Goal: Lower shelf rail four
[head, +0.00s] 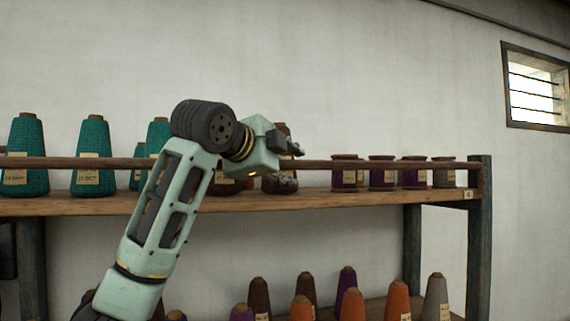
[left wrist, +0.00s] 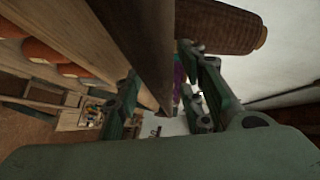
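The rail (head: 330,164) is a long dark wooden bar along the front of the upper shelf (head: 340,195). It stands above the board, in front of the spools. A small tag reading 4 (head: 468,194) is at the shelf's right end. My left gripper (head: 290,146) is at the rail, right of its middle; my wrist hides part of the bar. In the left wrist view the rail (left wrist: 140,45) runs between the fingers (left wrist: 163,100), which stand apart with a gap visible on the right side. I cannot tell whether either finger touches it. My right gripper is out of view.
Teal yarn cones (head: 93,155) stand on the shelf at left, and purple spools (head: 382,173) at right. A brown spool (left wrist: 222,27) is close to the fingers. Orange, brown and purple cones (head: 352,304) stand on the lower shelf. A post (head: 480,240) bounds the right end.

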